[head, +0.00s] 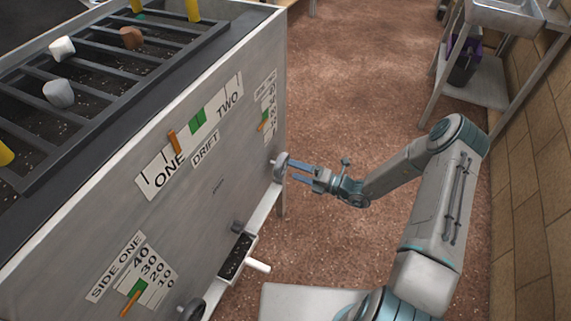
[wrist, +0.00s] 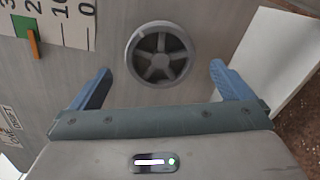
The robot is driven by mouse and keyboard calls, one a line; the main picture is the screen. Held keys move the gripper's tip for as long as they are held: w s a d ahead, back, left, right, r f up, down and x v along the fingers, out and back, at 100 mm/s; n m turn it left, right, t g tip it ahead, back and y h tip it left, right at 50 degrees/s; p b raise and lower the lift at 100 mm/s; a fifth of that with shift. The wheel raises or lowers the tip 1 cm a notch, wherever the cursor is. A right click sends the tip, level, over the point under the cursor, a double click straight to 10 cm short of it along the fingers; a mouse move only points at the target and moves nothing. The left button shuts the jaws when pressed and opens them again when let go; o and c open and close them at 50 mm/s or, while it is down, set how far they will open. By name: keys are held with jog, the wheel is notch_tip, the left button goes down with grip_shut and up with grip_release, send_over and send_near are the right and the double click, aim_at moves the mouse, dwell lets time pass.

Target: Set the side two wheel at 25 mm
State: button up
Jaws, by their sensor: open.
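The side two wheel (head: 280,165) is a grey handwheel on the near panel's right end; its spoked face shows in the wrist view (wrist: 160,54). My gripper (head: 291,172) is open, with its two blue fingers pointing at the wheel. In the wrist view the fingertips (wrist: 162,80) stand apart on either side of the wheel, and I see no contact. The side two scale (head: 267,108) is above the wheel. Its orange pointer (wrist: 33,43) stands close to the 20 label, at the right part of the green band (wrist: 22,27); the exact reading is unclear.
The side one scale (head: 140,272) and side one wheel (head: 191,310) are at the lower left. The drift scale (head: 190,135) is mid-panel. A white handle (head: 258,266) sticks out below. A sink stand (head: 505,15) is at the back right. Brown floor (head: 350,90) is clear behind my arm.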

aim_at(285, 167)
jog(key=shift+a, duration=0.1)
dwell(0.5)
jog(key=shift+x, duration=1.95)
jog(key=c, duration=1)
